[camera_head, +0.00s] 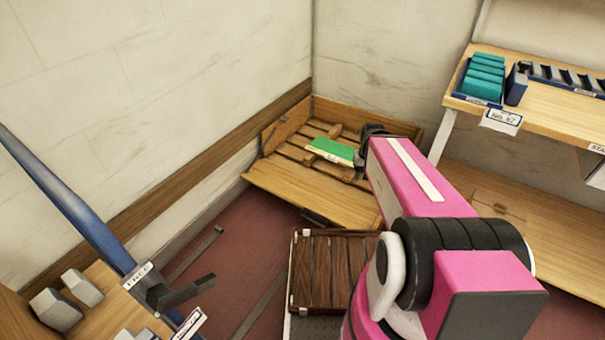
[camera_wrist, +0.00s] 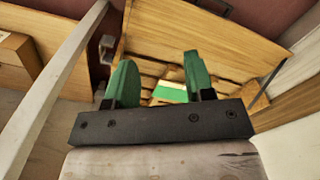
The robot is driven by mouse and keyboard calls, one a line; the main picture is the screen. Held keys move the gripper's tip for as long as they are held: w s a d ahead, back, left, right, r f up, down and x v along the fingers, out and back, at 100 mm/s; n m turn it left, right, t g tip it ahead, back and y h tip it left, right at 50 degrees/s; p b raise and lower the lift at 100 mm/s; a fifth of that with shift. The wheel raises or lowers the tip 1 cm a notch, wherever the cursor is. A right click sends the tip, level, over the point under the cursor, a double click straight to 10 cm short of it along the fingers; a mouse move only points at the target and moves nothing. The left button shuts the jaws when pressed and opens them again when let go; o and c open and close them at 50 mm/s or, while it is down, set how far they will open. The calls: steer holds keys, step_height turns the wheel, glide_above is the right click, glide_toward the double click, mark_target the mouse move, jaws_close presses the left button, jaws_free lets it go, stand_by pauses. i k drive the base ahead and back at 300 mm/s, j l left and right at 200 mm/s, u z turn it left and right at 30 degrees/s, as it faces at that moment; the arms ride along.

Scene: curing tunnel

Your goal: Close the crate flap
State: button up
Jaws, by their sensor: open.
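A wooden crate (camera_head: 280,132) with a slatted floor stands in the room's corner. Its flap (camera_head: 312,192), a broad light-wood panel, hangs open, slanting outward and down at the front, with a dark handle near its lower edge. The flap also fills the upper middle of the wrist view (camera_wrist: 205,40). A green-topped block (camera_head: 332,150) lies on the slats. It shows between the fingers in the wrist view (camera_wrist: 172,93). My gripper (camera_wrist: 158,65) is open, its two green fingers apart with nothing between them. In the head view my gripper (camera_head: 365,150) is over the crate's right part, partly hidden by my arm.
A dark slatted box (camera_head: 330,270) stands on the floor in front of the crate. A shelf (camera_head: 560,115) with teal blocks (camera_head: 484,78) is at the right. A bench (camera_head: 105,290) with grey blocks and a blue bar (camera_head: 70,205) are at the left.

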mark_target(330, 205)
steer(key=k+l+u, duration=0.25)
steer(key=k+l, duration=0.45)
